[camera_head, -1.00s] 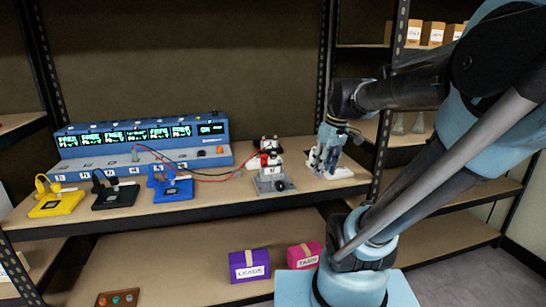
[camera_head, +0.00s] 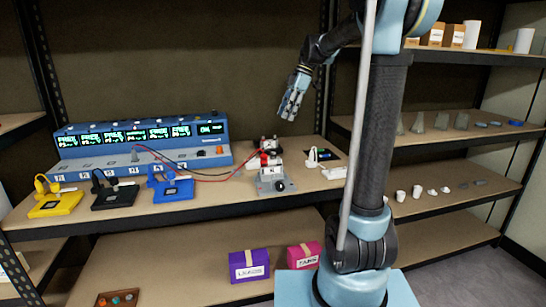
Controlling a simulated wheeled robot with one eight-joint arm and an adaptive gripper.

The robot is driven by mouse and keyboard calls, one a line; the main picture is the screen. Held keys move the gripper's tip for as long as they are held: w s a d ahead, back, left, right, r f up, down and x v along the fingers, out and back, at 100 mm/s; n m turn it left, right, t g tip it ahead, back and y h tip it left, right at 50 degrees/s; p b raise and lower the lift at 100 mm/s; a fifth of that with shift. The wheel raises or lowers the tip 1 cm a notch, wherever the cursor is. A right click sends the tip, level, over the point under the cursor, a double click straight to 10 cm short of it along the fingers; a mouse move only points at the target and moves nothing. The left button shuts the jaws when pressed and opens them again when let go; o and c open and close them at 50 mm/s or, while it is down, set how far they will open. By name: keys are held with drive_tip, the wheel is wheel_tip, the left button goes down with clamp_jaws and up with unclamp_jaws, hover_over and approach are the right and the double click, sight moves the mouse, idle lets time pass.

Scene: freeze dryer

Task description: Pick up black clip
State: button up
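A dark clip (camera_head: 97,179) stands on a black base (camera_head: 115,196) on the middle shelf at the left, between a yellow base and a blue base. It is small, and its exact shape is hard to make out. My gripper (camera_head: 290,112) hangs in the air above the right part of the shelf, well to the right of the black base and higher up. Its fingers point down and slightly left. They are too small to show whether they are apart, and I see nothing clearly held.
A blue instrument (camera_head: 140,145) with lit displays stands behind the bases. Red and black leads run from it to a grey fixture (camera_head: 273,180). A white item (camera_head: 314,156) stands right of the fixture. Purple (camera_head: 249,265) and pink (camera_head: 304,255) boxes lie below.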

approach(273, 150)
drive_tip(key=x, duration=0.5)
drive_tip(key=shift+a+r, duration=0.1)
drive_tip(key=shift+a, duration=0.2)
drive_tip(key=shift+d+x, duration=0.2)
drive_tip(key=shift+x, duration=1.1)
drive_tip(key=shift+d+x, duration=0.2)
drive_tip(key=shift+x, duration=1.15)
drive_tip(key=shift+w, duration=0.15)
clamp_jaws()
